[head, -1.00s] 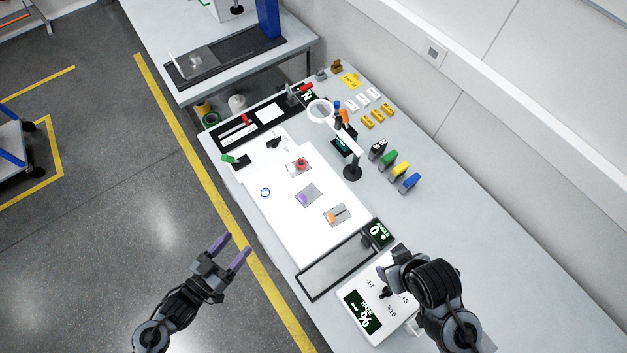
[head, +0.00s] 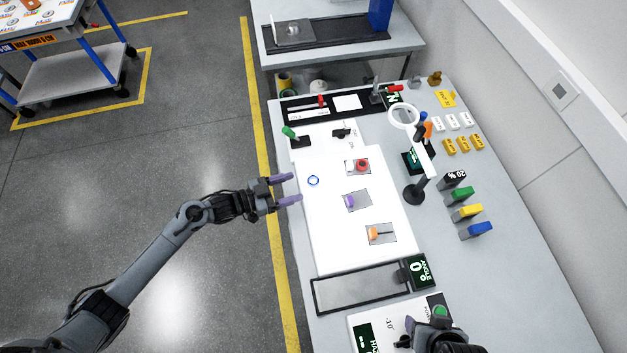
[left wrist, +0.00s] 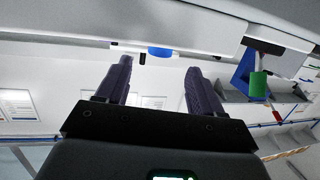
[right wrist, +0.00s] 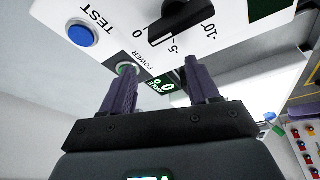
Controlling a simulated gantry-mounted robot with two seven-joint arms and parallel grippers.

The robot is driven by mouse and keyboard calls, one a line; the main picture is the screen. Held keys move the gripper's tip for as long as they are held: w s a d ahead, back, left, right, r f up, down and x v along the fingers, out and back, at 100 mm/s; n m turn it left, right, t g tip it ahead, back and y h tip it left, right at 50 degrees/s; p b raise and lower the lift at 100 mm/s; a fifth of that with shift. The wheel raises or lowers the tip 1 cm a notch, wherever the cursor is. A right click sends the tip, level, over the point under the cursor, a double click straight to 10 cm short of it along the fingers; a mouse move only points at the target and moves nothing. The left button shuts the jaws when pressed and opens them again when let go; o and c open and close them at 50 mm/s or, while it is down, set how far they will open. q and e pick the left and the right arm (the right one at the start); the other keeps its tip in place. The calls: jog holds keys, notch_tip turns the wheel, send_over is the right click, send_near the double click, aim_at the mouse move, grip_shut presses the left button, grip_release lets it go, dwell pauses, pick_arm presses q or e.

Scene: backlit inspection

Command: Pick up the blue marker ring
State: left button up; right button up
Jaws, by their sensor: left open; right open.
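The blue marker ring (head: 313,181) lies on the white lit panel (head: 325,240), near its left edge. A blue piece that looks like the ring, seen edge-on, shows between and beyond the fingertips in the left wrist view (left wrist: 160,51). My left gripper (head: 295,188) is open and empty at the panel's left edge, its fingers pointing right, a short gap from the ring. My right gripper (head: 410,332) is partly hidden by its arm. In the right wrist view it (right wrist: 158,75) is open and empty, facing a control panel with a blue TEST button (right wrist: 81,34).
Right of the ring are a red button piece (head: 361,166), a purple piece (head: 350,201) and an orange piece (head: 373,233). A green-handled lever (head: 291,134) stands behind the ring. A magnifier stand (head: 414,190) rises at right. The panel around the ring is clear.

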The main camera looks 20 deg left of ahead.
aim_at(308, 182)
pick_arm(q)
jog(key=shift+x, duration=2.7)
pick_arm(e)
jog(key=shift+d, duration=0.15)
pick_arm(q)
jog(key=shift+r, duration=0.1)
jog(key=shift+c, duration=0.5)
jog(key=c, duration=1)
jog(key=shift+r, duration=0.15)
